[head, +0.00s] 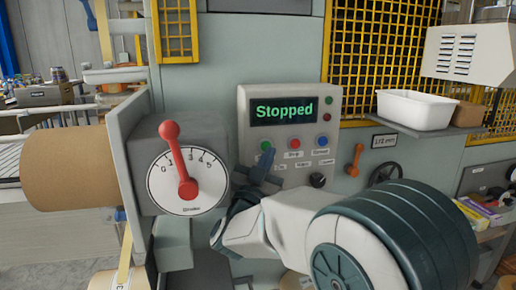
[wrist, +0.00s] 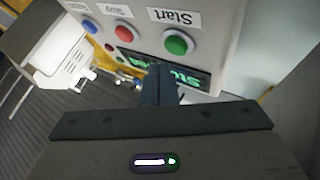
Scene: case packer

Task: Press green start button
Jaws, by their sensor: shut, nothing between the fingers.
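The grey control panel (head: 245,125) carries a display (head: 283,111) reading "Stopped". The green start button (head: 266,146) is at the left of the panel's button row, with a red button (head: 295,143) and a blue button (head: 322,141) to its right. My gripper (head: 268,158) is shut and empty, its tips just below the green button in the head view. In the wrist view the panel appears upside down; the green button (wrist: 178,43) lies beyond the shut fingertips (wrist: 160,70), slightly right of them. I cannot tell whether they touch the panel.
A dial with a red lever (head: 181,170) stands left of my gripper, beside a brown roll (head: 70,168). Right of the panel are an orange lever (head: 355,160), a black handwheel (head: 384,174) and a shelf with a white bin (head: 415,109).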

